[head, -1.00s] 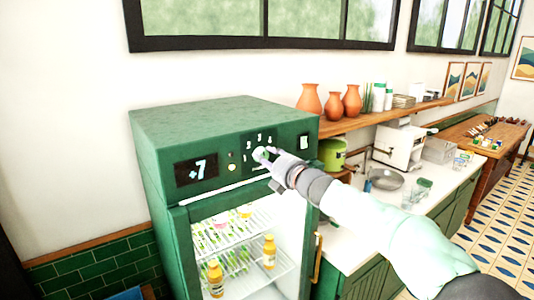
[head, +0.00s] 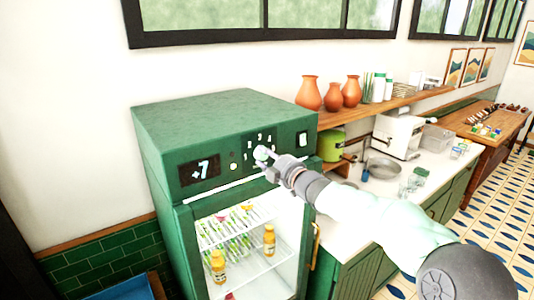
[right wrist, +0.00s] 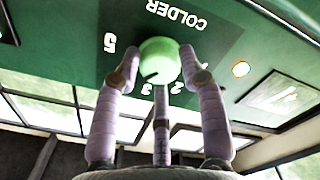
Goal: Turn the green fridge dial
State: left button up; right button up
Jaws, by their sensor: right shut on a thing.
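The green fridge (head: 215,115) stands at the left with a dark control panel on its upper front. Its display (head: 199,172) reads +7. The round green dial (head: 261,153) sits on the panel among white numbers. In the right wrist view the dial (right wrist: 158,50) carries a dark pointer mark, near the figures 3 and 2, with 5 and COLDER beside it. My right gripper (head: 268,160) is at the dial; in the wrist view its fingers (right wrist: 158,68) close on the dial from both sides, with a third finger below. My left gripper is out of view.
Right of the fridge, a counter (head: 385,190) holds a bowl, glasses and a white machine (head: 397,137). A wooden shelf (head: 425,95) above bears terracotta vases (head: 332,97). A small light (right wrist: 240,69) is on the panel. Bottles (head: 269,240) stand inside the fridge.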

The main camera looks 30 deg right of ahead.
jog(key=shift+m+p, duration=0.35)
jog(key=shift+m, duration=0.35)
jog(key=o, duration=1.1)
jog(key=shift+o, duration=0.2)
jog(key=s+d, duration=0.1)
jog(key=s, duration=1.1)
